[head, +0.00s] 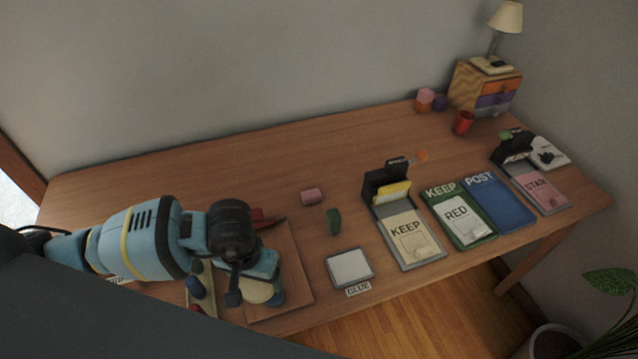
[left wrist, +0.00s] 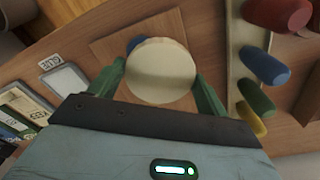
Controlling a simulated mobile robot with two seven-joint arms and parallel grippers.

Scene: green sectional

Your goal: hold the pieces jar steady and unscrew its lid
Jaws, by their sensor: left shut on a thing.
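The pieces jar shows as a round cream top (head: 257,292) at the front left of the table, over a square brown board (head: 294,286). In the left wrist view the cream disc (left wrist: 160,70) fills the space between my green fingers. My left gripper (head: 253,287) comes down over it from above and is shut on it. The fingers (left wrist: 161,84) sit on opposite sides of the round top. The jar's body is hidden below, so I cannot tell whether the fingers grip the lid or the body. My right gripper is not in view.
A blue piece (head: 278,298) is beside the jar. A narrow tray (left wrist: 234,62) with several coloured pegs lies close by. A pink block (head: 312,196), a green piece (head: 334,221) and a grey glue pad (head: 350,268) lie to the right. The back left of the table is clear.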

